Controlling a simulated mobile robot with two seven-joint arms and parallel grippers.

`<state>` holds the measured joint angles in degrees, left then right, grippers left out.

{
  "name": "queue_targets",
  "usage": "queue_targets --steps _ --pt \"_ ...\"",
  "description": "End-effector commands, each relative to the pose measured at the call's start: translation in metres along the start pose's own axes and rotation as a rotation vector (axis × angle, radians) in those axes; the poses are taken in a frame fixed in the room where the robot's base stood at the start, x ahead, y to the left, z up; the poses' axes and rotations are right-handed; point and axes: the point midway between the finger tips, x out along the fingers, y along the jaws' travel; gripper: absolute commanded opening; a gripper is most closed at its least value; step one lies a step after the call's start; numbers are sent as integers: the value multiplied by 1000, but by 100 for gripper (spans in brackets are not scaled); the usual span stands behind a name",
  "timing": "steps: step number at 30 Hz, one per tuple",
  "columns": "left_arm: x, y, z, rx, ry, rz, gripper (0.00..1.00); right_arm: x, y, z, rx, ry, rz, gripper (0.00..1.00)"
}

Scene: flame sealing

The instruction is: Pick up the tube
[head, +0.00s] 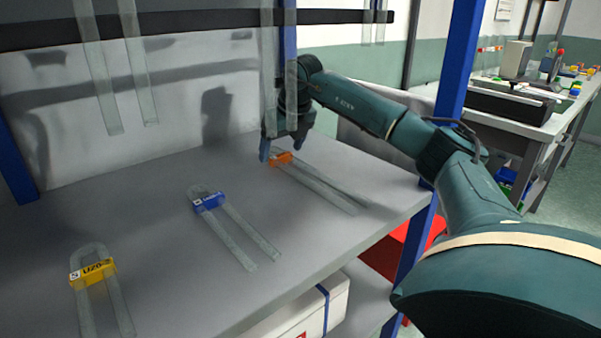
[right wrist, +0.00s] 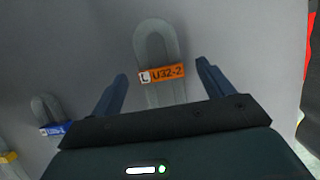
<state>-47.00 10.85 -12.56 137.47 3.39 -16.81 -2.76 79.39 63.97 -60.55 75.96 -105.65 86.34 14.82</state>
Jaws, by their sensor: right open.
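Three clear U-shaped tubes lie on the grey shelf (head: 150,215), each with a coloured label. The orange-labelled tube (head: 318,189) is farthest right, the blue-labelled tube (head: 236,234) is in the middle, and the yellow-labelled tube (head: 88,292) is nearest at left. My right gripper (head: 279,152) is at the bent end of the orange-labelled tube. In the right wrist view its open fingers (right wrist: 162,85) stand either side of that tube (right wrist: 155,45), whose label reads U32-2. My left gripper is not in view.
More clear tubes (head: 102,75) hang from a dark bar (head: 210,20) above the shelf, some close to my right gripper. Blue posts (head: 455,65) frame the shelf. A white box (head: 300,315) sits below its front edge. A workbench stands at right.

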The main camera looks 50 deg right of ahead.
Motion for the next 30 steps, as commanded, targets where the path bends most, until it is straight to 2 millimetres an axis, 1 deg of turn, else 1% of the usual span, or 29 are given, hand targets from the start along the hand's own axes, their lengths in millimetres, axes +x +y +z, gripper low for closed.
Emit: queue_targets --steps 1,3,11,27,30 --pt "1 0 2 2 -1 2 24 8 0 0 0 1 0 80" --pt "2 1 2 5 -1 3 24 13 0 0 -1 1 0 80" --pt "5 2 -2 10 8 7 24 15 0 0 -1 -1 0 80" --pt "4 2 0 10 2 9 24 14 0 0 0 -1 0 37" --pt "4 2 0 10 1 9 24 14 0 0 0 -2 0 30"
